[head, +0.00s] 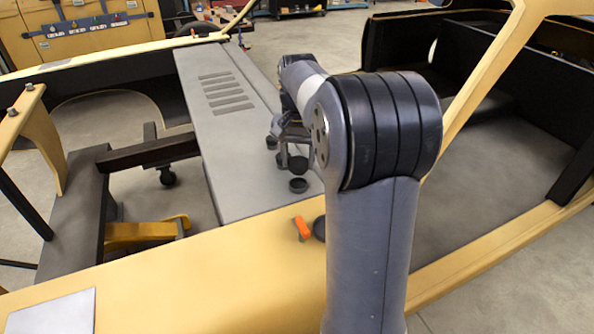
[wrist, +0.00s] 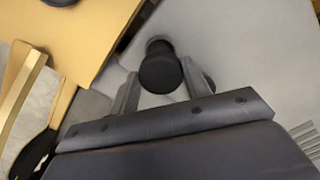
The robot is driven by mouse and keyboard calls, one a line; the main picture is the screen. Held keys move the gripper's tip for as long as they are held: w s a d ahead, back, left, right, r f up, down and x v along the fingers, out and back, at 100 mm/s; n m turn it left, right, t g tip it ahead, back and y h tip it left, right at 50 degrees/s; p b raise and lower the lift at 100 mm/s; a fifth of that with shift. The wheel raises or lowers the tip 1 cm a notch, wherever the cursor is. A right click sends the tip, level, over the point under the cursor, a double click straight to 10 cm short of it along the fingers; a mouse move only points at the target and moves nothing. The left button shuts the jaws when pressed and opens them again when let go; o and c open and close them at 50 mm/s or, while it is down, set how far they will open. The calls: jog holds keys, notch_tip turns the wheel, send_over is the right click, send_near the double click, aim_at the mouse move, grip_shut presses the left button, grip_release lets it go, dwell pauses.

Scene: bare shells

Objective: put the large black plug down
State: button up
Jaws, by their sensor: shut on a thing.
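The large black plug (wrist: 160,72) sits between the two fingers of my gripper (wrist: 161,88) in the wrist view, and the gripper is shut on it. In the head view my gripper (head: 287,157) is over the grey panel, with the dark plug (head: 297,164) at its fingertips. My arm hides part of this area. I cannot tell whether the plug touches the panel.
Another dark round piece (head: 298,185) is on the grey panel (head: 240,150), just below the held plug in the picture. An orange piece (head: 302,228) and a black round piece (head: 319,229) lie on the yellow surface (head: 220,275). Open gaps lie left of the panel.

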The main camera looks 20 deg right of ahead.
aim_at(298, 162)
jog(key=shift+s+f, duration=0.1)
jog(key=shift+f, duration=2.1)
jog(key=o, duration=1)
jog(key=shift+c, duration=0.2)
notch_tip(298, 162, up, 12)
jog(key=shift+r, duration=0.1)
